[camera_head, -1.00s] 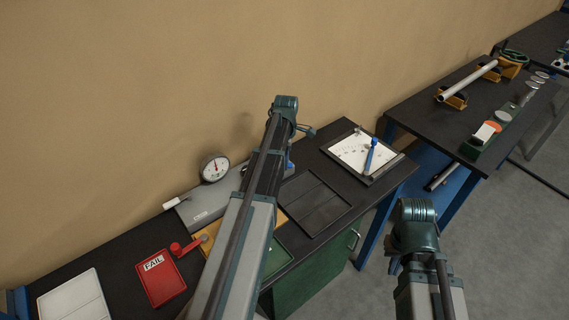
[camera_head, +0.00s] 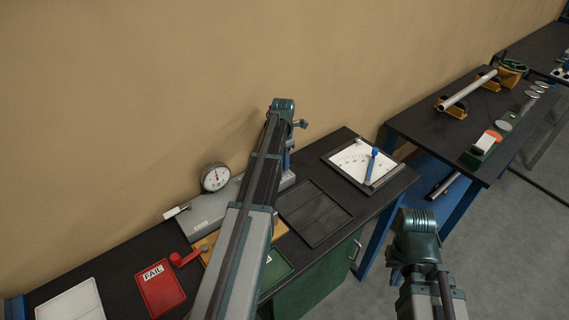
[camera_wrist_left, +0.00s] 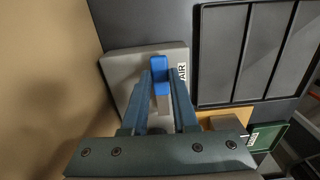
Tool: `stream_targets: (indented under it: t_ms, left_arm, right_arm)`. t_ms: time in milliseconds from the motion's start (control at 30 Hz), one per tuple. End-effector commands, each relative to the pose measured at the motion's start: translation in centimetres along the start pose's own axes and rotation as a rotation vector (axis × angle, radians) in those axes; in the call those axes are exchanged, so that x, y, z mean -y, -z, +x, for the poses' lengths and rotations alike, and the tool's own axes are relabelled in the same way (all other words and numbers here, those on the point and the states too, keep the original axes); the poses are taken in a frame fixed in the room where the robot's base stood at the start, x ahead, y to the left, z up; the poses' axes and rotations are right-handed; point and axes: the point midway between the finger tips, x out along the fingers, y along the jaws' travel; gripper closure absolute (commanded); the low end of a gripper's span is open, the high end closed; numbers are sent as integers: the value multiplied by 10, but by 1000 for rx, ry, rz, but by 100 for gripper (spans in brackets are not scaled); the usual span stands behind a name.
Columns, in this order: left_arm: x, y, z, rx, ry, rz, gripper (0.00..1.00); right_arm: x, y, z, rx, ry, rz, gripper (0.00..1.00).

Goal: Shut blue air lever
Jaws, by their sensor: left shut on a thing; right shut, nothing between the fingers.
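The blue air lever (camera_wrist_left: 159,72) stands on a grey block (camera_wrist_left: 122,66) marked AIR in the left wrist view. My left gripper (camera_wrist_left: 159,80) is shut on the lever, one finger on each side of it. In the head view my left arm (camera_head: 262,175) covers most of the grey base (camera_head: 205,209), and the lever cannot be made out there. My right arm (camera_head: 417,245) shows at the lower right of the head view, clear of the bench; its fingers are out of view.
The black bench holds a round gauge (camera_head: 215,177), a red FAIL tray (camera_head: 161,288), a red-handled lever (camera_head: 184,259), an empty black tray (camera_head: 315,212) and a white dial plate with a blue pointer (camera_head: 372,166). Another table with a pipe (camera_head: 468,90) stands right. A wall is behind.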

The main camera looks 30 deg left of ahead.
Motion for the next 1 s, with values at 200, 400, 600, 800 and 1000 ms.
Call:
stream_targets:
  t_ms: [200, 400, 600, 800, 1000]
  left_arm:
    - [-3, 0, 0, 0, -1, -38, 100]
    - [-3, 0, 0, 0, -1, -46, 100]
    - [-4, 0, 0, 0, -1, -46, 100]
    - [-3, 0, 0, 0, -1, -45, 43]
    - [-3, 0, 0, 0, 0, -43, 43]
  right_arm:
    - [0, 0, 0, 0, 0, 0, 100]
    - [0, 0, 0, 0, 0, 0, 100]
    - [0, 0, 0, 0, 0, 0, 100]
    - [0, 0, 0, 0, 0, 0, 100]
    - [0, 0, 0, 0, 0, 0, 100]
